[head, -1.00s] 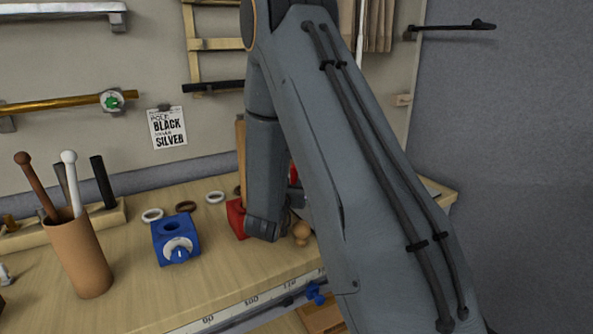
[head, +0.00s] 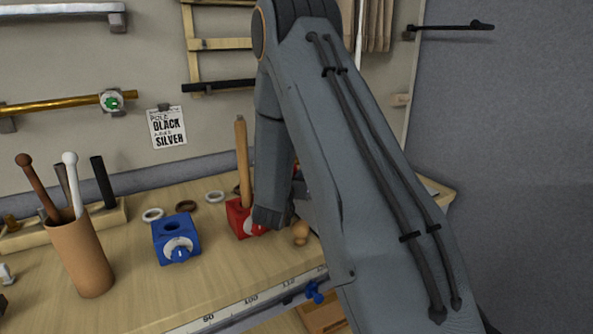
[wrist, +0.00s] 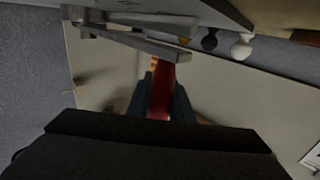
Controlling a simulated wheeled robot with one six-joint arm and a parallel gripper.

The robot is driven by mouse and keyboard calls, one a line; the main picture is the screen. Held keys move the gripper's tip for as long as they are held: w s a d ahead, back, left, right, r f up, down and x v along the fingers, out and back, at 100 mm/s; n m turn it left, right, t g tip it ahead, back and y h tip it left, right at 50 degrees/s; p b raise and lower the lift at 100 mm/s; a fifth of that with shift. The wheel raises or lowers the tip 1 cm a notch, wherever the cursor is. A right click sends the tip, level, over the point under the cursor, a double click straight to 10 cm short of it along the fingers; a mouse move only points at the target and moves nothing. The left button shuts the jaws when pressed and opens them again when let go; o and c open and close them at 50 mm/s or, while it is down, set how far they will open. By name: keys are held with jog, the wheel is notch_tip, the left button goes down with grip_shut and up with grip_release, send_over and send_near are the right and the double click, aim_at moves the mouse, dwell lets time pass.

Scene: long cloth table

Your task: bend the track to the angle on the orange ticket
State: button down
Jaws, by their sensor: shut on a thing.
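My gripper (wrist: 163,84) shows in the wrist view with its two dark fingers on either side of a red bar-like part (wrist: 161,100), shut on it. Grey bars (wrist: 150,44) cross just beyond the fingertips; I cannot tell whether one is the track. A small orange-yellow patch (wrist: 156,61) shows by the red part, too small to identify as the ticket. In the head view my arm hides the gripper and what it holds. No orange ticket can be made out there.
A red block (head: 240,222) with an upright wooden rod stands left of my wrist. A blue block (head: 175,243), a wooden knob (head: 301,233) and a brown cup of rods (head: 80,255) stand on the bench.

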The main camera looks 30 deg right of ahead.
jog(key=shift+s, duration=1.5)
jog(key=c, duration=1.6)
grip_release()
jog(key=shift+a, duration=0.1)
jog(key=shift+b+v, duration=0.65)
jog(key=shift+v, duration=3.2)
